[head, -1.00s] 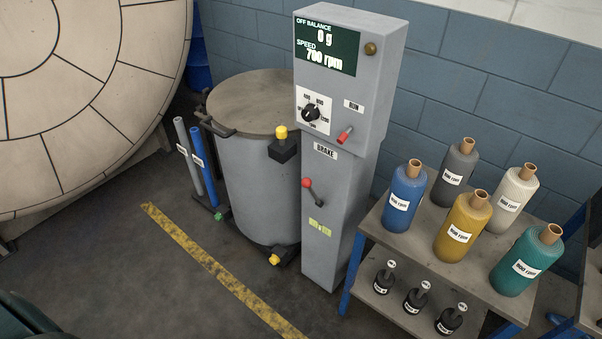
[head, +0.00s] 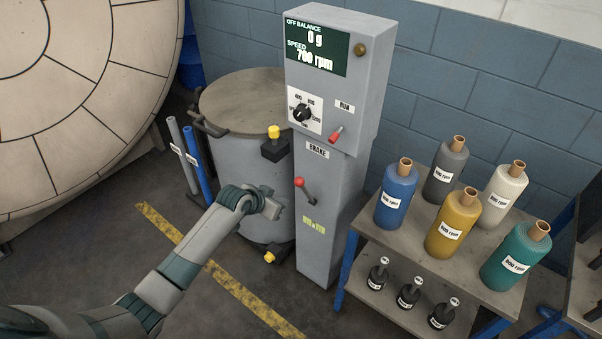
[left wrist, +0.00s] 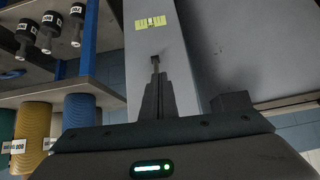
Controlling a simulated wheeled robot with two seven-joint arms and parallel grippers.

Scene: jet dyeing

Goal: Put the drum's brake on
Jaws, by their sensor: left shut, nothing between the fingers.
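The grey control post (head: 325,220) stands against the grey drum (head: 225,155). Below its BRAKE label (head: 317,150), the brake lever (head: 306,192) leans up and to the left, with a red knob at its upper end. My left gripper (head: 276,212) is shut and empty, left of the lever and slightly lower in the picture, apart from it. In the left wrist view my left gripper (left wrist: 157,75) points at the post below the yellow label (left wrist: 150,22). The red knob does not show there. My right gripper is not in view.
The display (head: 317,50) reads 0 g and 700 rpm. A red RUN switch (head: 336,133) sits above the BRAKE label. A shelf (head: 385,248) with several bottles and small black weights stands close to the right of the post. Yellow-capped fittings (head: 274,143) project from the drum.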

